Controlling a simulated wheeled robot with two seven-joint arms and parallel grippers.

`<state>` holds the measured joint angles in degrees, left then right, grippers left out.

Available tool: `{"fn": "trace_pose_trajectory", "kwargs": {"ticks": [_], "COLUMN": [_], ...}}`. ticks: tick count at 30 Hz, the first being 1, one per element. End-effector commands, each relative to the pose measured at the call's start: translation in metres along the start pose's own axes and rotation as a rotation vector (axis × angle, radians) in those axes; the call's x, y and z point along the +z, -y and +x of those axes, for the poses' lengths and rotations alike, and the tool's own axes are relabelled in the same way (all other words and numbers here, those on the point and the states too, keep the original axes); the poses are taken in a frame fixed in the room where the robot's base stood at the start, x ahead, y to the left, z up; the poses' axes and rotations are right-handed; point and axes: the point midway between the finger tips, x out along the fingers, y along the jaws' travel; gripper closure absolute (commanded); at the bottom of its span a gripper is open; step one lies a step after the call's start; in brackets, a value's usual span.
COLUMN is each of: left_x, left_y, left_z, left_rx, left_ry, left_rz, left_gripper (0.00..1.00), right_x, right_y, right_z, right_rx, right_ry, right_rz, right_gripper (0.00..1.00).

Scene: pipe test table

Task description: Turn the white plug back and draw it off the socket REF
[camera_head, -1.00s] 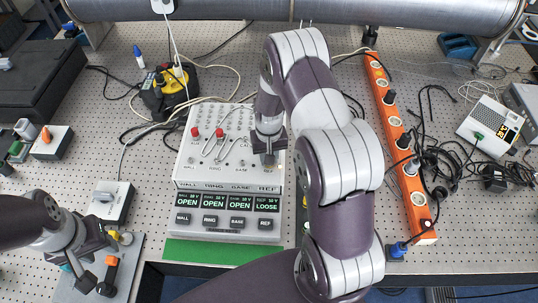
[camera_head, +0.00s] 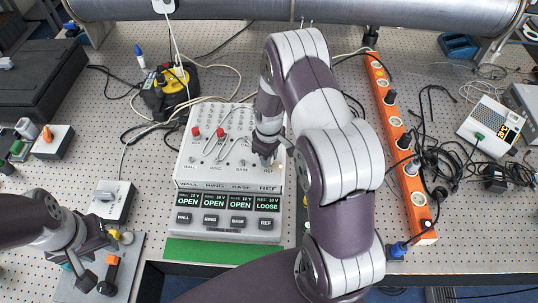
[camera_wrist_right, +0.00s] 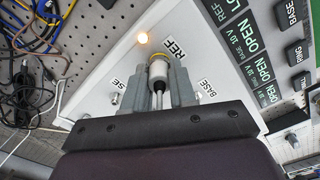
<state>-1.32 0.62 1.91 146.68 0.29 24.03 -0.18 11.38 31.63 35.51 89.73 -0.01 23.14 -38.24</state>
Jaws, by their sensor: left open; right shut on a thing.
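The white plug (camera_wrist_right: 158,70) sits between the two grey fingers of my right gripper (camera_wrist_right: 159,85) in the right wrist view, with a yellow ring at its far end and a dark cable end toward me. My right gripper is shut on it at the REF label (camera_wrist_right: 173,49). In the head view my right gripper (camera_head: 267,160) is over the REF corner of the white test box (camera_head: 225,177), and it hides the plug and socket. The REF display (camera_head: 267,205) reads LOOSE. My left gripper (camera_head: 106,258) is open at lower left, away from the box.
A lit lamp (camera_wrist_right: 144,39) glows beside the REF socket. Red plugs with leads (camera_head: 207,132) stand on the box's left part. An orange power strip (camera_head: 400,145) lies right of my right arm. A grey switch box (camera_head: 112,202) stands near my left gripper.

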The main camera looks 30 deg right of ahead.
Motion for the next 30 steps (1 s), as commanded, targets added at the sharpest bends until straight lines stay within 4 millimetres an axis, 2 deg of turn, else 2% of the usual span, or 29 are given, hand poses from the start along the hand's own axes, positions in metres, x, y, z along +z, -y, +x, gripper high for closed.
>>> {"fn": "trace_pose_trajectory", "kwargs": {"ticks": [23, 30], "left_x": [-0.002, -0.003], "left_y": [0.000, 0.000], "left_z": [-0.021, -0.021], "left_rx": [0.000, 0.000], "left_ry": [0.000, 0.000], "left_rz": [0.000, 0.000], "left_gripper": [0.57, 0.57], "right_x": [0.000, 0.000], "right_y": [0.000, 0.000], "right_z": [-0.027, -0.027], "right_rx": [0.000, 0.000], "right_ry": [0.000, 0.000], "right_rz": [0.003, 0.004], "right_gripper": [1.00, 1.00]}}
